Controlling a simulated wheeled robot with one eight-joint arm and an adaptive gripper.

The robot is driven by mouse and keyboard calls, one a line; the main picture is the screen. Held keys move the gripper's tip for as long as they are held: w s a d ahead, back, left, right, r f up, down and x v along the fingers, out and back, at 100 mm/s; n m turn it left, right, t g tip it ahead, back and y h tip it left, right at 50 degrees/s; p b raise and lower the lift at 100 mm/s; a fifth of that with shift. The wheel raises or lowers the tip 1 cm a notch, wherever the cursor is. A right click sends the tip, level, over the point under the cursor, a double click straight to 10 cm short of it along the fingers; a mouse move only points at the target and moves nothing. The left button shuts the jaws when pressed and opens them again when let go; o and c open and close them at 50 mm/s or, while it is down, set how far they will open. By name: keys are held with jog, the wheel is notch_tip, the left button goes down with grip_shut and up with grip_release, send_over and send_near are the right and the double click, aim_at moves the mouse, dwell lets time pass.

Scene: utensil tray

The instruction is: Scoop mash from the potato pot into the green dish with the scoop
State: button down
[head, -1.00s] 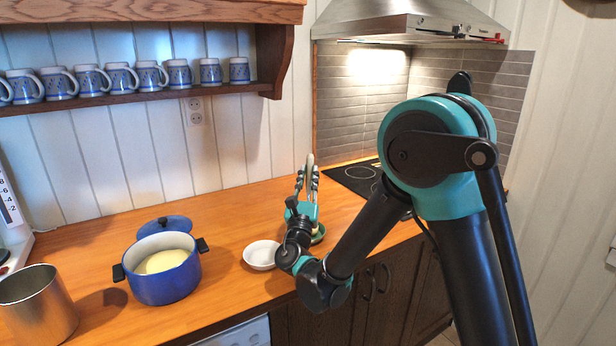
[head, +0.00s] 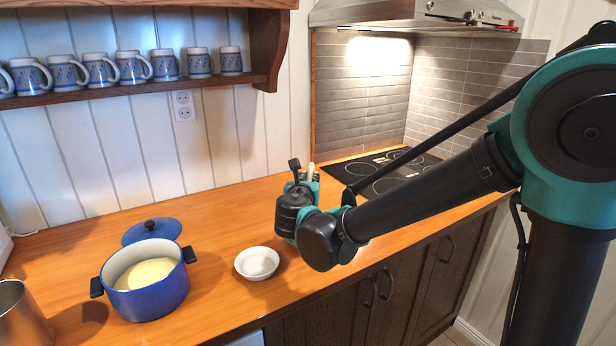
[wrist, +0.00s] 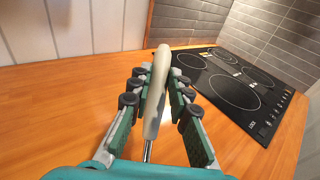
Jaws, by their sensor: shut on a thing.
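The blue potato pot (head: 152,302) stands open on the wooden counter at the left in the head view, with pale yellow mash (head: 147,274) inside. My gripper (wrist: 157,76) is shut on the cream handle of the scoop (wrist: 155,106), which stands up between its fingers in the wrist view. In the head view my gripper (head: 303,178) is over the counter, right of the pot and near the hob, and the handle tip (head: 311,171) shows above it. The scoop's bowl is hidden in both views. The green dish cannot be seen now; my arm may cover it.
A white bowl (head: 238,267) sits between the pot and my arm. The blue lid (head: 152,231) lies behind the pot. A metal container (head: 15,318) stands at the left edge. The black hob (head: 370,172) is behind my arm. Several mugs (head: 165,66) line the shelf.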

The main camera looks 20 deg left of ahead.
jog(key=shift+w+a+f+g+h, duration=0.15)
jog(key=shift+w+f+g, duration=0.25)
jog(key=shift+w+g, duration=0.2)
jog(key=shift+w+f+g+h, duration=0.15)
jog(key=shift+w+f+g, duration=0.2)
jog(key=shift+w+g, duration=0.25)
jog(key=g, duration=0.1)
jog(key=w+g, duration=0.1)
jog(key=g, duration=0.2)
jog(key=shift+w+a+h, duration=0.2)
jog(key=shift+w+h, duration=0.1)
jog(key=shift+h, duration=0.1)
jog(key=shift+g, duration=0.4)
